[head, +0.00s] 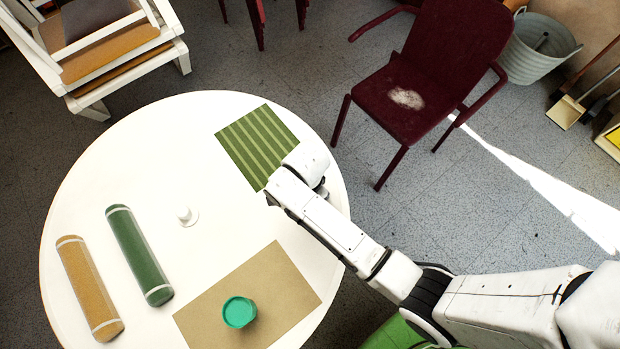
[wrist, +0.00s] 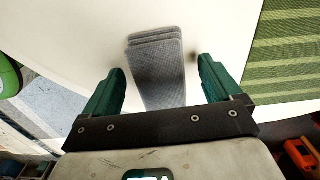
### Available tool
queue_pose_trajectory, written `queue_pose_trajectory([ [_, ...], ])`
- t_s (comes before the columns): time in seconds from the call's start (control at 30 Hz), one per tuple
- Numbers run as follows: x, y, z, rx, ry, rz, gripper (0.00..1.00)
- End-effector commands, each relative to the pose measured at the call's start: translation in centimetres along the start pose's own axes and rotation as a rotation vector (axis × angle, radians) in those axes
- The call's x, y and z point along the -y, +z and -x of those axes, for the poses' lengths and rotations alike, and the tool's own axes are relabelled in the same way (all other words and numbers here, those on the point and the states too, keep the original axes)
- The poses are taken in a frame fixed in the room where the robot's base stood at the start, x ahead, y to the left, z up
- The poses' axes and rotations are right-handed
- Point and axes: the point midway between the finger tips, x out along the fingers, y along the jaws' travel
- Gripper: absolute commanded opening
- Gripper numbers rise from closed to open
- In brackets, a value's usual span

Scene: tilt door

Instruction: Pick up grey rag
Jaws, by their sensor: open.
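The grey rag (wrist: 157,75) is folded in layers and lies on the white table in the wrist view. My gripper (wrist: 161,66) is open, with one dark green finger on each side of the rag. The near end of the rag is cut off by the dark gripper bar. I cannot tell how far above the table the fingertips are. In the head view I do not see the rag, and my arm covers part of the table's right side.
The round white table (head: 120,170) holds a striped green mat (head: 250,140), a tan mat (head: 285,290) with a teal round container (head: 239,312), a green roll (head: 140,255), a tan roll (head: 90,288) and a small white object (head: 187,216). A dark red chair (head: 430,80) stands beyond.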

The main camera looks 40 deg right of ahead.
Motion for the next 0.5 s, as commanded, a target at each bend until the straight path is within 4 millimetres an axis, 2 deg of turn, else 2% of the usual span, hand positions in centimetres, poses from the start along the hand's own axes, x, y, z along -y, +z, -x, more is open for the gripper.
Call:
queue_pose_trajectory([
  [0.13, -0.02, -0.02, -1.04, 0.000, 0.000, 0.000, 0.92],
  [0.37, 0.00, -0.01, -1.08, 0.000, -0.001, 0.000, 0.91],
  [0.5, 0.01, -0.01, -1.07, 0.000, -0.001, 0.000, 0.77],
])
